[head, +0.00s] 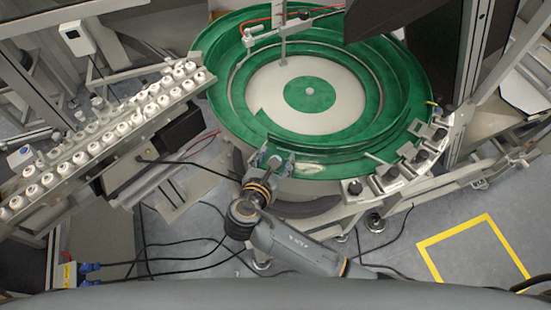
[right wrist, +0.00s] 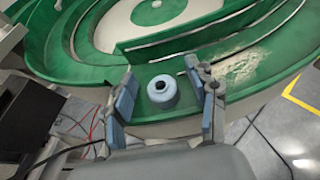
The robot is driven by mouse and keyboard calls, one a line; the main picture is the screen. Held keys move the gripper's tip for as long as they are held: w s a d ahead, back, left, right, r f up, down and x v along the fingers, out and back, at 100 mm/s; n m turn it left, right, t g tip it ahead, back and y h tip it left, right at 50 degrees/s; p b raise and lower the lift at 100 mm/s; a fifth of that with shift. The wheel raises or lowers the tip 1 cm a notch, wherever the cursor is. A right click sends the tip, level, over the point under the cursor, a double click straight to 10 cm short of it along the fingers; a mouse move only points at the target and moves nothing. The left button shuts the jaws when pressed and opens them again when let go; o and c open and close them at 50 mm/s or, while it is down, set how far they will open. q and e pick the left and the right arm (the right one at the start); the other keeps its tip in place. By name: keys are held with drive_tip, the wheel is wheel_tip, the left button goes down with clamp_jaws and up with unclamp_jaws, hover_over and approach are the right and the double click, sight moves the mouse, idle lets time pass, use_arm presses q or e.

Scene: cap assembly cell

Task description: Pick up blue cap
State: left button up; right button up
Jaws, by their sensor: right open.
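A pale blue cap (right wrist: 162,92) with a dark hole in its top sits on the green track of the feeder bowl (right wrist: 230,68). In the right wrist view it lies between the two blue-padded fingers of my right gripper (right wrist: 158,70), with a gap on each side. The right gripper is open and holds nothing. In the head view my right gripper (head: 271,155) is over the near rim of the green bowl (head: 225,95), and I cannot make out the cap there. My left gripper is not in view.
Sloped rails with several white caps (head: 108,128) stand at the left. A metal rod and bracket (head: 283,42) reach over the bowl. Small fixtures (head: 388,174) line its right rim. Cables lie on the floor, and a yellow-marked floor area (head: 470,225) is clear.

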drive_tip(key=shift+c, duration=0.4)
drive_tip(key=c, duration=0.7)
